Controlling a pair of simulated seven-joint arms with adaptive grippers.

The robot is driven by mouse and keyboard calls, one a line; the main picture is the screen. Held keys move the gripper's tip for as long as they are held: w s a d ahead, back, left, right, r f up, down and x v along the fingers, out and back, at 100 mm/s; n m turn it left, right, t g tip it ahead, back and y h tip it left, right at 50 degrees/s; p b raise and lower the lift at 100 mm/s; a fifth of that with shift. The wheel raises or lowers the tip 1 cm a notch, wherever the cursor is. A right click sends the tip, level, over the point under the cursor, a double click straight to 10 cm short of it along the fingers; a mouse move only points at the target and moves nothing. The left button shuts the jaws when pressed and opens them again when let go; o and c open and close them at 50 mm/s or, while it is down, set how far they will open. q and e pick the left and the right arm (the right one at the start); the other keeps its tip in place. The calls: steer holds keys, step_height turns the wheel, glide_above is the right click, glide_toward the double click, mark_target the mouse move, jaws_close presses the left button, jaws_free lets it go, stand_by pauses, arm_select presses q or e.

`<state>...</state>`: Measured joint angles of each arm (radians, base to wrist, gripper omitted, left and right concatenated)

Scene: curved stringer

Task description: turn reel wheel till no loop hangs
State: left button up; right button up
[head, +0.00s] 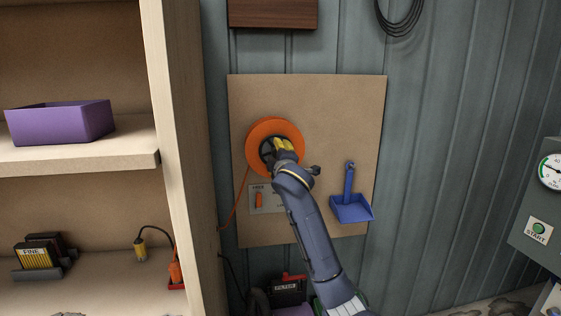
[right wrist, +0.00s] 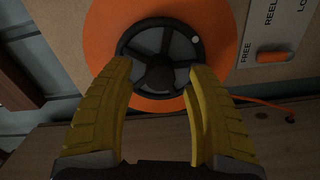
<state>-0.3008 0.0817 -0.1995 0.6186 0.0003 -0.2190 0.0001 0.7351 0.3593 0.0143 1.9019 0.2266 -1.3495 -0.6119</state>
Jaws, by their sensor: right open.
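The orange reel (head: 258,130) is mounted on a tan board (head: 340,110) on the wall. Its black spoked hand wheel (right wrist: 158,45) with a small pale knob (right wrist: 195,40) shows in the right wrist view. My right gripper (right wrist: 161,76) has its yellow fingers open, one at each side of the lower part of the wheel; I cannot tell if they touch it. In the head view this gripper (head: 284,147) covers much of the wheel. An orange cord (head: 238,203) runs from the reel's left side down towards the shelf post; its lower end is hidden. My left gripper is not in view.
A lever plate (head: 278,203) with an orange lever (head: 259,200) is below the reel, marked FREE. A blue dustpan (head: 350,206) hangs on the right of the board. A shelf unit (head: 181,150) stands close on the left, with a purple bin (head: 62,124).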

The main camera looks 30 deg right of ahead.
steer(key=v, duration=1.1)
steer(key=shift+s, duration=0.15)
